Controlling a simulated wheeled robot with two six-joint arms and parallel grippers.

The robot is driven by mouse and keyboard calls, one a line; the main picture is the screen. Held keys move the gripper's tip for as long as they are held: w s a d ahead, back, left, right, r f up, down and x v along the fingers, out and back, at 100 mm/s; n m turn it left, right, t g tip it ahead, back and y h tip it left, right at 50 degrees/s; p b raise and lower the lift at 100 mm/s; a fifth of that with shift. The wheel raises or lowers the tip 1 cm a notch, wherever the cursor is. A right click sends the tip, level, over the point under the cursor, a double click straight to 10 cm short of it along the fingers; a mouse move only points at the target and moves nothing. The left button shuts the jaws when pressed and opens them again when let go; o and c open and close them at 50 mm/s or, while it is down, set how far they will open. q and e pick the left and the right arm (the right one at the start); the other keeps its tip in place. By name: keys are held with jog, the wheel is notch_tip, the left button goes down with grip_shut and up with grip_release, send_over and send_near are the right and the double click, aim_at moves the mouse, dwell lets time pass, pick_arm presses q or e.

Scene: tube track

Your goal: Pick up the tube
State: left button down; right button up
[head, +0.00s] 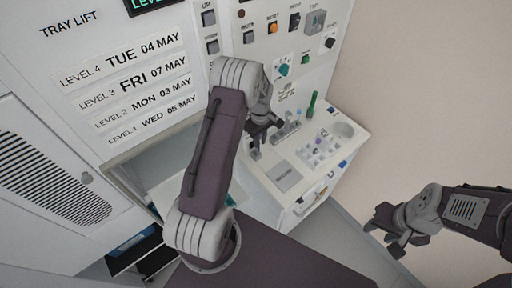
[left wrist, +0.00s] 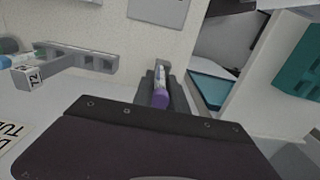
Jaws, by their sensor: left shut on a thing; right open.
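In the left wrist view a slim tube with a purple cap (left wrist: 160,99) and a pale, labelled body lies between the dark fingers. My left gripper (left wrist: 155,88) is shut on it. In the head view my left gripper (head: 262,138) is over the left edge of the white bench, beside a grey slotted holder (head: 286,131); I cannot make out the held tube there. The holder also shows in the left wrist view (left wrist: 90,60), apart from the tube. My right gripper (head: 391,229) is open and empty at the right, away from the bench.
The bench top (head: 347,151) carries a rack (head: 320,150) with several small items, a green tube (head: 312,105) and a grey plate (head: 284,175). A panel with buttons stands behind. A teal-edged tray (left wrist: 209,86) sits in an opening beside the bench.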

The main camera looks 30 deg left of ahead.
pick_arm(q)
jog(key=w+d+r+b, duration=0.1)
jog(key=d+r+b, duration=0.1)
jog(key=d+r, duration=0.4)
jog(key=d, duration=0.4)
jog(key=shift+b, duration=0.3)
